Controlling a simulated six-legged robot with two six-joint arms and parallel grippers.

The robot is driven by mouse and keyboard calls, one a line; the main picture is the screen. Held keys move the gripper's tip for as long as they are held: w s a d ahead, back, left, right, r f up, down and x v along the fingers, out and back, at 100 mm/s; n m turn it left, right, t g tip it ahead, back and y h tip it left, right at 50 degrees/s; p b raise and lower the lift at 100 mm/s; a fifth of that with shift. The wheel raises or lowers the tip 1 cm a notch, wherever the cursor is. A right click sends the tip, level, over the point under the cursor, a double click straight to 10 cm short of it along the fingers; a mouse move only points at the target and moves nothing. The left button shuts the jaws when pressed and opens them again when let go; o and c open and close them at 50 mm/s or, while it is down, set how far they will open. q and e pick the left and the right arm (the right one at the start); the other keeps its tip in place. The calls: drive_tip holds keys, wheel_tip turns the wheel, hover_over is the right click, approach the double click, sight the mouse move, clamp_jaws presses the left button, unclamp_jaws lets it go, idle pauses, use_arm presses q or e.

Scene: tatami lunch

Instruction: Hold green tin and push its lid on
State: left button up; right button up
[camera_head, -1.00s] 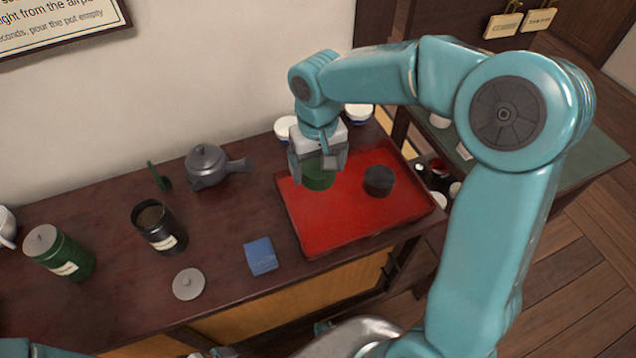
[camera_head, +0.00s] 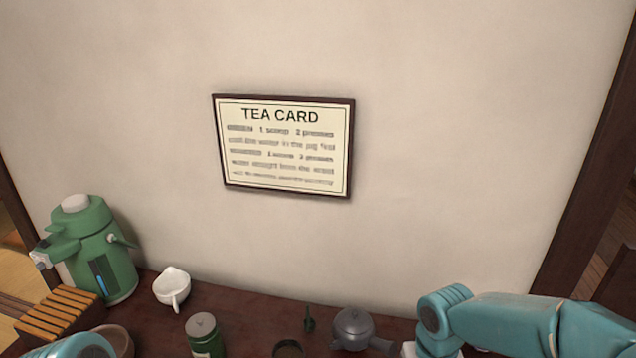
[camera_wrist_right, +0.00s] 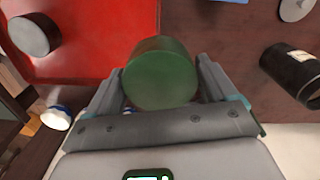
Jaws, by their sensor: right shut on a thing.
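The green tin (camera_head: 204,343) stands at the bottom of the head view, cut off by the frame edge, with a grey knobbed cover (camera_head: 201,324) on its top. My right gripper (camera_wrist_right: 160,80) is shut on a green lid (camera_wrist_right: 160,74), a short cylinder between its two fingers in the right wrist view. Behind the lid are the red tray's edge and the dark counter. In the head view my right arm is at lower right, but its gripper is below the frame. A bit of my left arm shows at lower left; its gripper is out of view.
The black tin (camera_wrist_right: 292,72) and a loose grey cover (camera_wrist_right: 297,8) are to the right. A grey teapot (camera_head: 352,328), white jug (camera_head: 172,288) and green air pot (camera_head: 100,250) stand along the wall.

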use_arm(q)
drive_tip(key=shift+f, duration=0.1)
idle(0.4)
drive_tip(key=c, duration=1)
drive_tip(key=shift+c, duration=0.4)
drive_tip(key=shift+a, duration=0.2)
